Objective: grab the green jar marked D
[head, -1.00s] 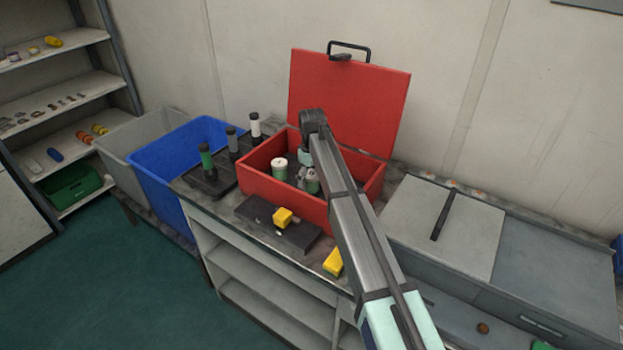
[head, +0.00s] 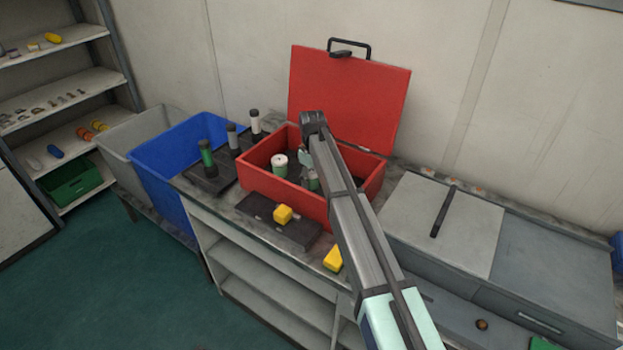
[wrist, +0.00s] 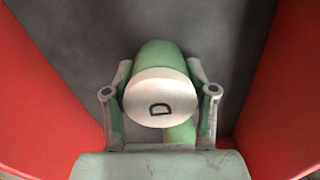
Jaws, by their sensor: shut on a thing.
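The green jar marked D (wrist: 158,90) has a white lid with a black letter D, seen close in the wrist view. My gripper (wrist: 159,68) is shut on it, one finger on each side. In the head view my gripper (head: 309,172) is inside the open red box (head: 310,205), and my arm partly hides the held jar. Another green jar with a white lid (head: 279,164) stands in the box, left of my gripper.
The box's raised red lid (head: 350,95) stands behind. Dark-topped cylinders, one of them green (head: 207,158), stand on a rack to the left. A blue bin (head: 180,150) is further left.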

